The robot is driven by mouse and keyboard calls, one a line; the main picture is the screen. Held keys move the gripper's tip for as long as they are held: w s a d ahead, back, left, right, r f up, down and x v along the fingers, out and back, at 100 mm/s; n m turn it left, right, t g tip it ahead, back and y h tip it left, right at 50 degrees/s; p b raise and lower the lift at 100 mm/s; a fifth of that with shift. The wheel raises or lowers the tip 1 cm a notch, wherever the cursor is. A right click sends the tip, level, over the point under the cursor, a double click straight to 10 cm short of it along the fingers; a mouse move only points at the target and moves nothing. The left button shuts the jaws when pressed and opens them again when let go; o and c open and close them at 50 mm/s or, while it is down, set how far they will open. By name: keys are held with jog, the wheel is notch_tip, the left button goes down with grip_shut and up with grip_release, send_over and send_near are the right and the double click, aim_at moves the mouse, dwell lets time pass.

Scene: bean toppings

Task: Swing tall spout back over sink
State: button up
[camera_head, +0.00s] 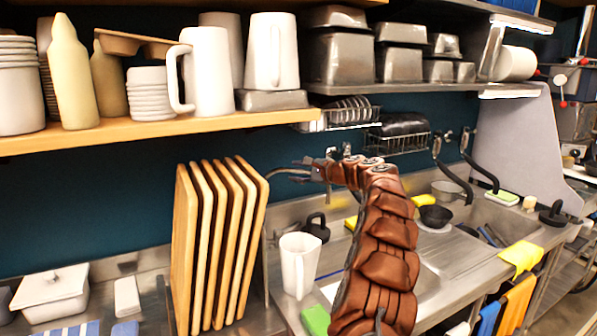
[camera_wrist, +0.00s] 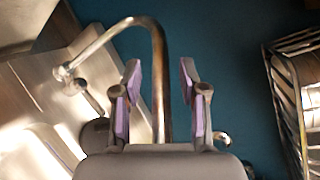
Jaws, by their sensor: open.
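The tall spout is a curved metal pipe (camera_wrist: 158,60) in the wrist view. It rises in the middle, bends over at the top and runs down to the left, where its end meets a round metal piece. In the head view a thin part of the pipe (camera_head: 283,170) shows just left of my gripper (camera_head: 308,170). In the wrist view my gripper (camera_wrist: 161,85) is open, with its purple-padded fingers on either side of the pipe's straight part. I cannot tell whether either finger touches it. My arm hides much of the sink (camera_head: 428,282) in the head view.
A white jug (camera_head: 298,265) and black kettle-like item (camera_head: 317,228) stand by the sink. Upright cutting boards (camera_head: 212,250) are at left. A wooden shelf (camera_head: 150,128) with jugs hangs above. A wire rack (camera_wrist: 290,100) is right of my gripper in the wrist view.

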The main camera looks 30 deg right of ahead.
grip_shut()
dwell(0.3)
dwell(0.4)
